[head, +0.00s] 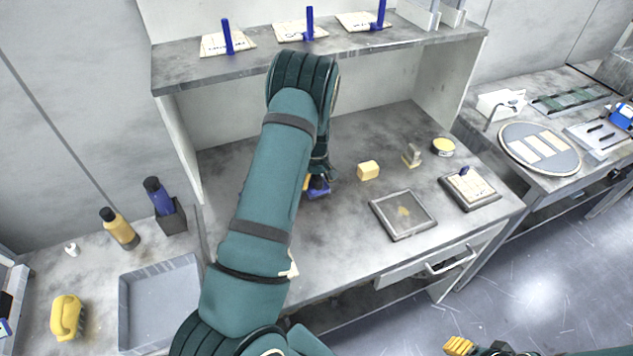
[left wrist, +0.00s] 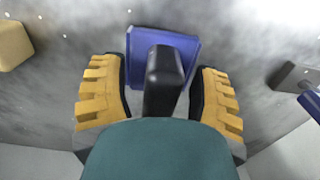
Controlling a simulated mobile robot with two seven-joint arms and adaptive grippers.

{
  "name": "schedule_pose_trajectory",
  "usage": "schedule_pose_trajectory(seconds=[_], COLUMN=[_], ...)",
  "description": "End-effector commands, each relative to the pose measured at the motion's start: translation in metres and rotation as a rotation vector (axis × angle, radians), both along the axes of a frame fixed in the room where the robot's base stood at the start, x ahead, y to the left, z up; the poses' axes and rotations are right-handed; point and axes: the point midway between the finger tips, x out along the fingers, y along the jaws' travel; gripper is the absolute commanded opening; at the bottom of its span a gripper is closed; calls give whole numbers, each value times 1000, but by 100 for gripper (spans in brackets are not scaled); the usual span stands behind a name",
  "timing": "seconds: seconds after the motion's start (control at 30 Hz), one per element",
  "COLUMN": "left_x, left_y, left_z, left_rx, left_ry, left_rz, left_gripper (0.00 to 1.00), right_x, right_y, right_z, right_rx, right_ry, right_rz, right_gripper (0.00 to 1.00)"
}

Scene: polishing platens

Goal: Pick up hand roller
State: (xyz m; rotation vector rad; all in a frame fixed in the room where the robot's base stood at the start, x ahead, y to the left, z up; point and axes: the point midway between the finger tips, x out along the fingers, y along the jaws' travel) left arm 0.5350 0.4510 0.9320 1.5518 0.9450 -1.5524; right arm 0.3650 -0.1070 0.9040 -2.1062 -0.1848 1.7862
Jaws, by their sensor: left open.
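A blue piece with a black handle, which looks like the hand roller (left wrist: 163,60), lies on the grey worktop in the left wrist view. Its black handle stands between the two yellow-padded fingers of my left gripper (left wrist: 160,95). The fingers are open, with a gap on either side of the handle. In the head view my left arm hides most of this spot; only part of the blue roller (head: 319,187) shows beside the left gripper (head: 312,182). A yellow-padded part of my right gripper (head: 459,346) shows at the bottom edge, too cut off to read.
To the right on the worktop are a yellow block (head: 368,170), a small stamp-like piece (head: 412,157), a round tin (head: 443,147), a framed plate (head: 403,216) and a dark-based pad (head: 470,190). A shelf (head: 180,72) overhangs the back. A grey tray (head: 128,315) stands left.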

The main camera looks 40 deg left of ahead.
Motion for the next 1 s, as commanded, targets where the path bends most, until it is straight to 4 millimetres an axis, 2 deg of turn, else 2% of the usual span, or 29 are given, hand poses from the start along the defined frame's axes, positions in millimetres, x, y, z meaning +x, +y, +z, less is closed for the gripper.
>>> schedule_pose_trajectory(seconds=[0.27,0.4,0.43,0.47,0.87,1.0], left_x=[0,0,0,0,0,0], left_y=[0,0,0,0,-1,0], left_z=[-3,-3,-3,-3,-3,4], left_rx=[0,0,0,0,-1,0], left_ry=[-1,-1,-1,-1,0,-1], left_rz=[-1,0,0,0,0,0], left_gripper=[64,15,4,0,0,0], right_x=[0,0,0,0,0,0], right_y=[0,0,0,0,0,0], right_z=[0,0,0,0,0,0], right_rx=[0,0,0,0,0,0], right_ry=[0,0,0,0,0,0], right_rz=[0,0,0,0,0,0], right_gripper=[47,47,47,47,47,47])
